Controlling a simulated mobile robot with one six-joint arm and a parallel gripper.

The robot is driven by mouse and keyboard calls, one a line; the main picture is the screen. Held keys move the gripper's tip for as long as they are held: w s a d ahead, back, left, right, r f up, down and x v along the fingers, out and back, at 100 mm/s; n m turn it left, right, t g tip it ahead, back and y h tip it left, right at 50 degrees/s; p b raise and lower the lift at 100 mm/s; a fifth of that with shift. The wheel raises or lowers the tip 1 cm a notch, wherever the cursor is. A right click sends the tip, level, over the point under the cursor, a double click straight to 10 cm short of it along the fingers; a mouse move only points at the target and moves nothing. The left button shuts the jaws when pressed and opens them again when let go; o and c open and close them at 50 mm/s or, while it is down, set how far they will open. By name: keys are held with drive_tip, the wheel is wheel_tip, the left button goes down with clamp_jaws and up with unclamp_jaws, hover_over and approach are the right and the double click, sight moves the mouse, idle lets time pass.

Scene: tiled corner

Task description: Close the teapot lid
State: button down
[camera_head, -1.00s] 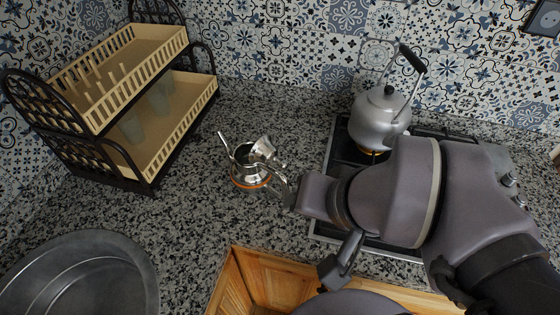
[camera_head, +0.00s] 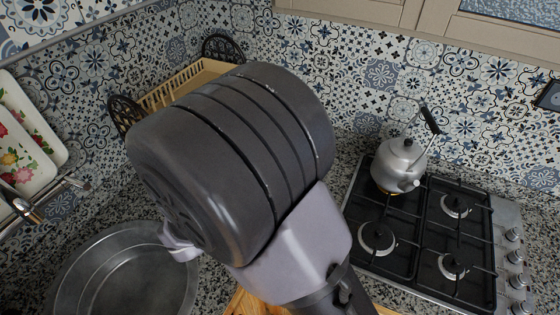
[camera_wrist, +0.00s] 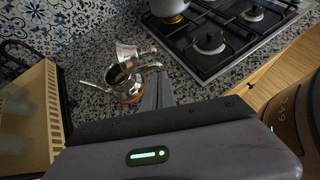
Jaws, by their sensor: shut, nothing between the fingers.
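A small shiny metal teapot (camera_wrist: 122,78) stands on the granite counter in the wrist view, its spout pointing left and an orange ring at its base. Its lid (camera_wrist: 126,53) is tilted up, so the dark opening of the pot shows. The handle (camera_wrist: 150,67) is on the right side. My gripper (camera_wrist: 161,76) is shut and empty, with its slim grey fingers just right of the teapot near the handle; I cannot tell whether they touch. In the head view my arm hides the teapot and the gripper.
A silver kettle (camera_head: 398,165) sits on the black gas stove (camera_head: 433,228) at the right. A wooden rack (camera_head: 185,82) stands at the back left, partly hidden by my arm. A round metal sink basin (camera_head: 125,275) is at the front left. Tiled walls close off the back.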

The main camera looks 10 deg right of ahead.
drive_tip(key=b+x, duration=0.3)
drive_tip(key=x, duration=0.7)
drive_tip(key=shift+r+p, duration=0.15)
drive_tip(key=shift+p, duration=0.15)
